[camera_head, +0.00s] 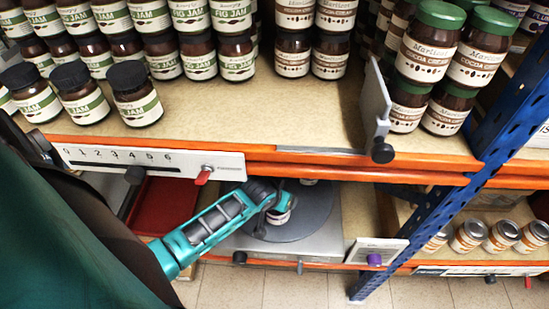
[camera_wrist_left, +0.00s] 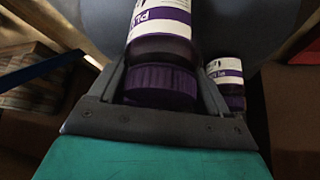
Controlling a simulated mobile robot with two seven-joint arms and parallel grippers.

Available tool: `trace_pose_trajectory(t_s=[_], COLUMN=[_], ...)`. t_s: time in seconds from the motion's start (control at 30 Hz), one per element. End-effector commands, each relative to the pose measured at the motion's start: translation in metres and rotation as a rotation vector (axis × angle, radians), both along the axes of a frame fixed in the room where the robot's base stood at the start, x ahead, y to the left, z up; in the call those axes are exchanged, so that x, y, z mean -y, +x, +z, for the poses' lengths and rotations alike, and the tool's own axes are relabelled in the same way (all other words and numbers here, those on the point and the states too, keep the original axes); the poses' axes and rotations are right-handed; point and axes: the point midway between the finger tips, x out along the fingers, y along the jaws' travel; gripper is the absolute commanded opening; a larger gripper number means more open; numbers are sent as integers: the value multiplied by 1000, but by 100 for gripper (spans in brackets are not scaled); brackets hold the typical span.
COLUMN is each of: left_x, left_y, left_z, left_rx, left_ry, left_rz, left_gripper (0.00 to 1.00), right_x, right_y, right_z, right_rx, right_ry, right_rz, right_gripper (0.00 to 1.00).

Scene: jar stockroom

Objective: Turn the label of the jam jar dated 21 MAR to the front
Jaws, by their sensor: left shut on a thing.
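My left gripper (camera_head: 279,203) reaches into the lower shelf and is shut on a jar (camera_head: 279,217) over the grey turntable (camera_head: 310,222). In the left wrist view my left gripper (camera_wrist_left: 163,80) has its fingers on both sides of this jar, which has a ribbed purple lid (camera_wrist_left: 160,86) and a white and purple label (camera_wrist_left: 158,22) starting "PL". A second purple-lidded jar (camera_wrist_left: 227,72) stands to the right in that view; part of a jar (camera_head: 308,182) also shows behind the gripper in the head view. No date is readable. My right gripper is not in view.
The upper shelf (camera_head: 260,115) with fig jam (camera_head: 137,95) and other jars overhangs the turntable. A blue upright (camera_head: 470,165) stands to the right. A red tray (camera_head: 165,205) lies left of the turntable. Small jars (camera_head: 470,237) stand on the lower right shelf.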

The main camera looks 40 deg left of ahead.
Motion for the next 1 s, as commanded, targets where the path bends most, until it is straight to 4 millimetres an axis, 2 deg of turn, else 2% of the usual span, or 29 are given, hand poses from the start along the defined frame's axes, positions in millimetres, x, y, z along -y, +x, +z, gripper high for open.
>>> trace_pose_trajectory(t_s=[0.3, 0.57, 0.6, 0.67, 1.0], left_x=[0, 0, 0, 0, 4], left_y=[1, 1, 2, 1, 1], left_z=[-24, -23, -17, -17, -20], left_rx=[5, 6, 5, 5, 7], left_ry=[1, 6, 8, 8, 4], left_rz=[-1, -233, -279, -343, -599], left_gripper=[17, 17, 17, 17, 17], right_x=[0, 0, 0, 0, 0], right_y=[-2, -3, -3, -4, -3], right_z=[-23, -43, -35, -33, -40], right_rx=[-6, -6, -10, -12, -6], right_ry=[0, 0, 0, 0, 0], right_rz=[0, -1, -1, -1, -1], right_gripper=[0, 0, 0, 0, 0])
